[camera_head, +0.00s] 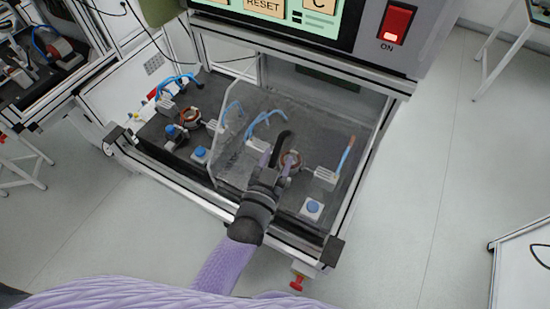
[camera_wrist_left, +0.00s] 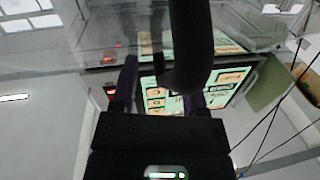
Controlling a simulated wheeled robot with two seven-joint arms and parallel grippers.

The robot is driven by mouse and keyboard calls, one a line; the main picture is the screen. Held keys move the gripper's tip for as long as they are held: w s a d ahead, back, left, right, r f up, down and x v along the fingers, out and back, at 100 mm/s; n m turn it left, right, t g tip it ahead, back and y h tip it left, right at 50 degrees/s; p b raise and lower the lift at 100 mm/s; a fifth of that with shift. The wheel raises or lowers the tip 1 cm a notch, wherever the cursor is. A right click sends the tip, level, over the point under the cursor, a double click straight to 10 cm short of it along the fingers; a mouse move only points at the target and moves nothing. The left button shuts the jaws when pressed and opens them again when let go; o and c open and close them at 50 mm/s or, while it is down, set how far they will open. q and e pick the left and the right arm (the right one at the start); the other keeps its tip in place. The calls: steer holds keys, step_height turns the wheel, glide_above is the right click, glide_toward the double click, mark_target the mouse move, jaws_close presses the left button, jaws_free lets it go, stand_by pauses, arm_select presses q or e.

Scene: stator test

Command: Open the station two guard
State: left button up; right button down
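The test bench holds two stations side by side. A clear guard (camera_head: 232,125) with a visible slanted edge stands over the right station; I cannot tell how far it is swung. A dark curved handle (camera_head: 281,143) shows at my left gripper (camera_head: 277,162), and it is large in the left wrist view (camera_wrist_left: 190,45). The left gripper's fingers stand apart, with the handle's end showing between or just in front of them; contact cannot be told. A copper stator (camera_head: 291,161) sits behind the fingers in the right station. My right gripper is not in view.
The left station holds another copper stator (camera_head: 190,118) and a blue button (camera_head: 200,154). A second blue button (camera_head: 313,207) is at the right front. A control panel with a red switch (camera_head: 396,22) overhangs the back. A red knob (camera_head: 298,283) juts below the front rail.

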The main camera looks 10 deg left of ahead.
arm_select(q)
steer(key=shift+a, duration=0.1)
steer(key=v, duration=0.9)
steer(key=shift+s+p, duration=0.3)
steer(key=shift+s, duration=0.1)
steer(key=shift+f, duration=0.1)
steer(key=s+a+f+g+b, duration=0.1)
steer(key=s+f+g+b, duration=0.2)
steer(key=f, duration=0.6)
steer(key=s+a+f+g+y+b, duration=0.15)
steer(key=f+b, duration=0.25)
steer(key=f, duration=0.5)
steer(key=s+f+g+b, duration=0.3)
steer(key=f, duration=0.6)
steer(key=s+a+f+g+b, duration=0.2)
steer(key=s+f+g+b, duration=0.1)
steer(key=s+f, duration=0.3)
steer(key=s+a+f+g+y+b, duration=0.1)
steer(key=s+a+f+g+b, duration=0.1)
steer(key=s+f, duration=0.4)
steer(key=s+a+f+n+g+y+b, duration=0.1)
steer(key=s+a+f+g+b, duration=0.2)
steer(key=s+f, duration=0.3)
steer(key=shift+s+a+f+g+b, duration=0.3)
steer(key=shift+s+a+g+b, duration=0.1)
steer(key=shift+a+g, duration=0.35)
